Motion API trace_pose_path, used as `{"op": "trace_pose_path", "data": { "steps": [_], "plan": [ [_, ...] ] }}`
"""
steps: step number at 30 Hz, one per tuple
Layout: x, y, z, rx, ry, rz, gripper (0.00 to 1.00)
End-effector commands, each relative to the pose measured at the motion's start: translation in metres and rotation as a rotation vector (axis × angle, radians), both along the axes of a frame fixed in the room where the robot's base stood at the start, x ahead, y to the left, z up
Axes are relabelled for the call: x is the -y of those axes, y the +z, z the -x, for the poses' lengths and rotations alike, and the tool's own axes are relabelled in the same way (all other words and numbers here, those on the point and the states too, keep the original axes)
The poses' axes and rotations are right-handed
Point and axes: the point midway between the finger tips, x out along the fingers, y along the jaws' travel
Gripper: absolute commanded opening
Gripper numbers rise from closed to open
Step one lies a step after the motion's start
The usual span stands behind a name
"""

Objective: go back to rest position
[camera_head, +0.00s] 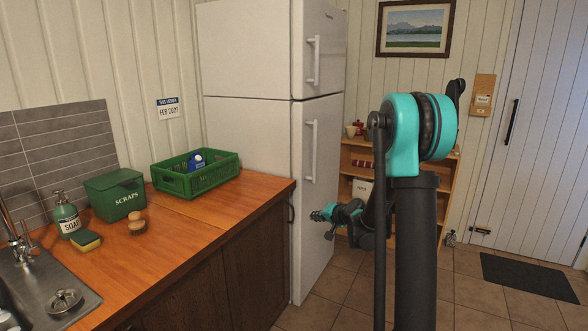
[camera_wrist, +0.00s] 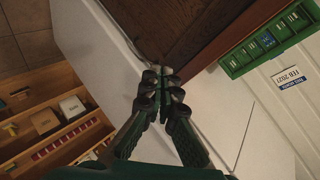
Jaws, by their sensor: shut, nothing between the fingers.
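My gripper (camera_head: 322,215) is in front of the white fridge (camera_head: 262,140), to the right of the counter's end, and points left. In the wrist view my gripper (camera_wrist: 163,76) shows its two fingers together at the tips, with nothing between them. My arm stands upright in the right half of the head view and folds down toward the gripper. The gripper is clear of the counter and holds nothing.
The wooden counter (camera_head: 172,241) holds a green crate (camera_head: 194,182) with a blue item (camera_head: 196,161), a green SCRAPS bin (camera_head: 116,194), a soap bottle (camera_head: 66,216) and a sponge (camera_head: 86,240). A shelf (camera_head: 356,161) stands behind my arm. Floor is open right.

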Motion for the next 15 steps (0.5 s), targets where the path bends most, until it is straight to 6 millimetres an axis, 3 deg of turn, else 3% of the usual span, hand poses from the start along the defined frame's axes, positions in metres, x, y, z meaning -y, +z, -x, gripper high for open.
{"op": "trace_pose_path", "data": {
  "steps": [1,7,15],
  "plan": [
    [0.001,0.004,0.022,-0.016,0.018,0.042,0.00],
    [0.012,0.004,0.102,-0.090,0.081,0.218,0.00],
    [0.040,-0.011,0.218,-0.206,0.146,0.452,0.00]
  ]
}}
